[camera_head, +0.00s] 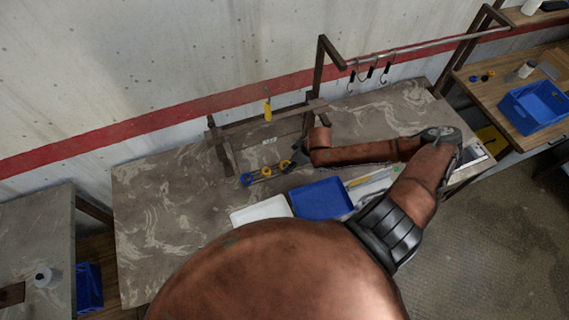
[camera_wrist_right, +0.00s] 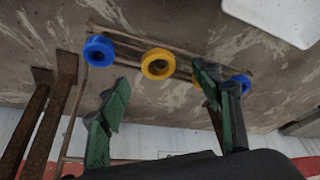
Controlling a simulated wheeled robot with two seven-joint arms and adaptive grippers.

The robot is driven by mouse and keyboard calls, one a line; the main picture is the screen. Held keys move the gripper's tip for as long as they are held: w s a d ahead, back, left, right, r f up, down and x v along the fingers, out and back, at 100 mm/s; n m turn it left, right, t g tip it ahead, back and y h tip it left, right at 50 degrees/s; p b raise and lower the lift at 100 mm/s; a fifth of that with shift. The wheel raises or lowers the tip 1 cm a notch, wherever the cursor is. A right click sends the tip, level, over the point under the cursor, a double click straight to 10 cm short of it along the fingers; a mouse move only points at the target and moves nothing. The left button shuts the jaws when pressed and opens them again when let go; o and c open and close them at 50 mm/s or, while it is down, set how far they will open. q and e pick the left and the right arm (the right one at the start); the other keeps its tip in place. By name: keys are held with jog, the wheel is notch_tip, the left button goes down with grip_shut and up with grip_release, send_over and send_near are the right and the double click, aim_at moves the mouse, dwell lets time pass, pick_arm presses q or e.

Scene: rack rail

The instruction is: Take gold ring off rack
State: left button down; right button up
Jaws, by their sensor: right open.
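The gold ring (camera_head: 265,173) is on a low rail rack (camera_wrist_right: 125,38) on the marbled table, between two blue rings. In the right wrist view the gold ring (camera_wrist_right: 158,64) shows its open hole, with one blue ring (camera_wrist_right: 99,50) to its left. The other blue ring (camera_wrist_right: 241,81) is partly hidden behind a finger. My right gripper (camera_wrist_right: 162,100) is open and empty, its green-tipped fingers spread on either side of the gold ring in the picture, apart from it. In the head view my right gripper (camera_head: 300,153) is just right of the rack. My left gripper is not in view.
A white tray (camera_head: 240,215) and a blue tray (camera_head: 318,185) lie in front of the rack. A wooden frame (camera_head: 222,150) with a yellow-handled tool (camera_head: 267,108) stands behind. Hooks (camera_head: 368,75) hang from a rail at the back right. The table's left part is clear.

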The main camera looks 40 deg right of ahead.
aim_at(286, 165)
jog(key=x, duration=0.1)
jog(key=p+x, duration=0.1)
jog(key=x, duration=0.1)
jog(key=shift+w+f, duration=0.2)
jog(key=shift+w, duration=0.2)
jog(key=shift+x, duration=0.8)
jog(key=shift+s, duration=0.1)
jog(key=c, duration=0.5)
jog(key=shift+d, duration=0.1)
jog(key=c, duration=0.5)
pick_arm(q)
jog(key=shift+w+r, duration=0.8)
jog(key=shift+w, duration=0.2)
pick_arm(e)
jog(key=shift+c, duration=1.2)
